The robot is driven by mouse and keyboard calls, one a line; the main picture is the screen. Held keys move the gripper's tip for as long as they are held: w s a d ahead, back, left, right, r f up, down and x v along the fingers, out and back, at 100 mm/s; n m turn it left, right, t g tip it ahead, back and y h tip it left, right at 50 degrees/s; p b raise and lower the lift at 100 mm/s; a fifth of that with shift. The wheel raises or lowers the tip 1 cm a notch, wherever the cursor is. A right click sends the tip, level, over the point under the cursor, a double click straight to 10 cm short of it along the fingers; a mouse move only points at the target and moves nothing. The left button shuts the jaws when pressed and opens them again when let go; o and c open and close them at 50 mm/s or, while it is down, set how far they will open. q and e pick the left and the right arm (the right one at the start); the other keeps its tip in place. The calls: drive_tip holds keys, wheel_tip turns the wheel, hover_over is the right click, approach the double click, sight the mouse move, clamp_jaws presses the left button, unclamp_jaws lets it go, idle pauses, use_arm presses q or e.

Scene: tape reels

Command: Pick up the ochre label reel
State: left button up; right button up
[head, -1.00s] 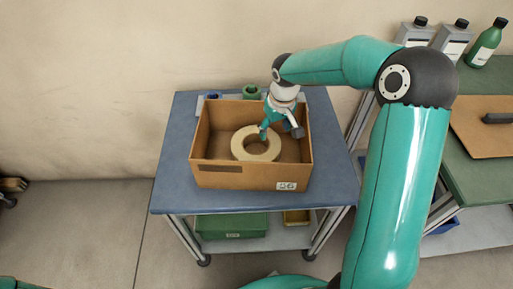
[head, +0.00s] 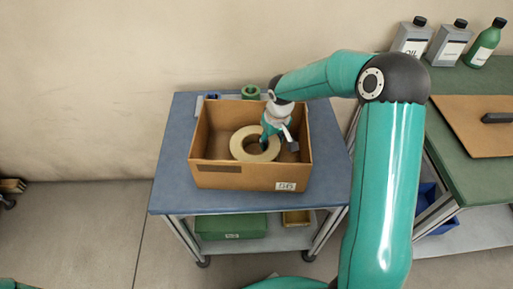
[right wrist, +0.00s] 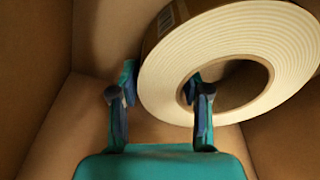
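The label reel (head: 240,146), a thick ring with a cream face and a tan outer side, lies in the open cardboard box (head: 235,177). In the right wrist view the reel (right wrist: 235,38) fills the upper right, with a barcode on its side. My right gripper (head: 268,142) reaches down into the box at the reel. In the right wrist view its fingers (right wrist: 160,85) are apart, astride the near left part of the ring: one in the hole, one outside. I see no firm squeeze.
The box stands on a blue-topped cart (head: 173,180); its walls surround my right gripper closely. A green roll (head: 251,91) and a blue item (head: 212,97) sit behind the box. A green bench (head: 480,80) with bottles stands at the right.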

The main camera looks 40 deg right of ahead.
clamp_jaws()
drive_tip(key=shift+r, duration=0.15)
